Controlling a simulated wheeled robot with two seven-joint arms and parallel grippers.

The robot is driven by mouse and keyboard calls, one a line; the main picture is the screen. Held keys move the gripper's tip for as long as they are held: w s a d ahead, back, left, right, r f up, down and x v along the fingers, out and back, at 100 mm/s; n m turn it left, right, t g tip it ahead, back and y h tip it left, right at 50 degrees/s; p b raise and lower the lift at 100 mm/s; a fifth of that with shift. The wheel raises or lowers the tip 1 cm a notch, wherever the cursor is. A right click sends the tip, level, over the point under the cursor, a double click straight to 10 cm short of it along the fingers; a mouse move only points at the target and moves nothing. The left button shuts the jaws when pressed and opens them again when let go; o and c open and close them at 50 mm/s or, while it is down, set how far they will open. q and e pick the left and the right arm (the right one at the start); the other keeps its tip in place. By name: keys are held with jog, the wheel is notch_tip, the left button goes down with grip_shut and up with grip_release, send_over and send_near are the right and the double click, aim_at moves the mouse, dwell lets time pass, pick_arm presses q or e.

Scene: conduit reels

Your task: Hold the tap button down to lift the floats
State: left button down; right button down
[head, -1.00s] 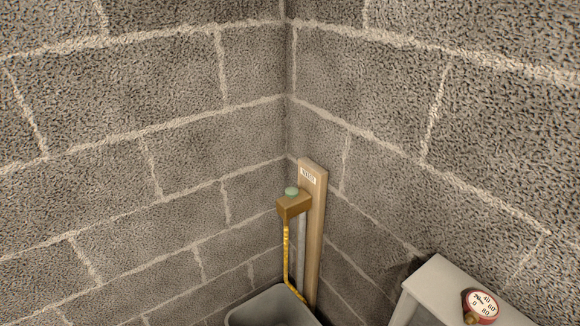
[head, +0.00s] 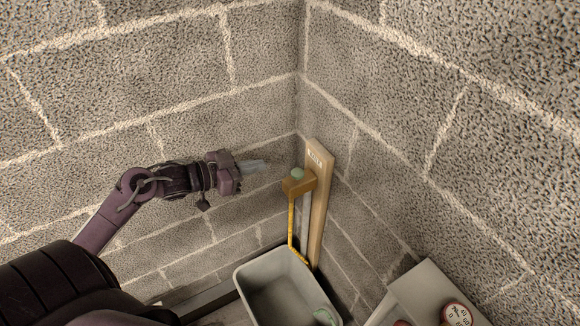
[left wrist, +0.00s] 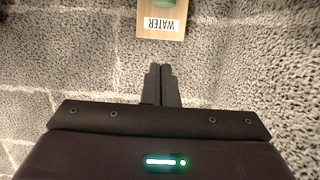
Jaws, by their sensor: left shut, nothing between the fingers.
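The tap (head: 299,187) is a brass-coloured box on an upright wooden board (head: 321,205) in the wall corner, with a pale green button (head: 297,173) on top. In the left wrist view the board's WATER label (left wrist: 160,25) shows, and the green button (left wrist: 167,2) is cut off by the top edge. My left gripper (head: 262,165) is shut and empty, left of the button and apart from it. Its closed fingers (left wrist: 160,72) point toward the board in the wrist view. My right gripper is out of view.
A grey basin (head: 246,286) stands below the tap, with a yellow hose (head: 291,225) running down toward it. A pale stand (head: 425,288) with a red-rimmed dial (head: 457,314) is at the lower right. Block walls close in on both sides of the board.

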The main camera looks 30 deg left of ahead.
pick_arm(q)
jog(key=p, duration=0.3)
send_over(292, 175)
notch_tip(292, 175, down, 2)
jog(key=shift+s+a+f, duration=0.1)
jog(key=shift+s+f, duration=0.05)
jog(key=shift+f, duration=0.05)
notch_tip(292, 175, down, 3)
jog(key=shift+s+a+r+p, duration=0.1)
jog(key=shift+r+p, duration=0.05)
jog(key=shift+p, duration=0.4)
jog(key=shift+s+f, duration=0.1)
jog(key=shift+f, duration=0.55)
notch_tip(292, 175, down, 2)
jog(key=shift+f+b, duration=0.15)
jog(key=shift+b, duration=0.6)
jog(key=shift+s+f, duration=0.15)
jog(key=shift+f, duration=0.05)
dwell(0.6)
dwell(0.3)
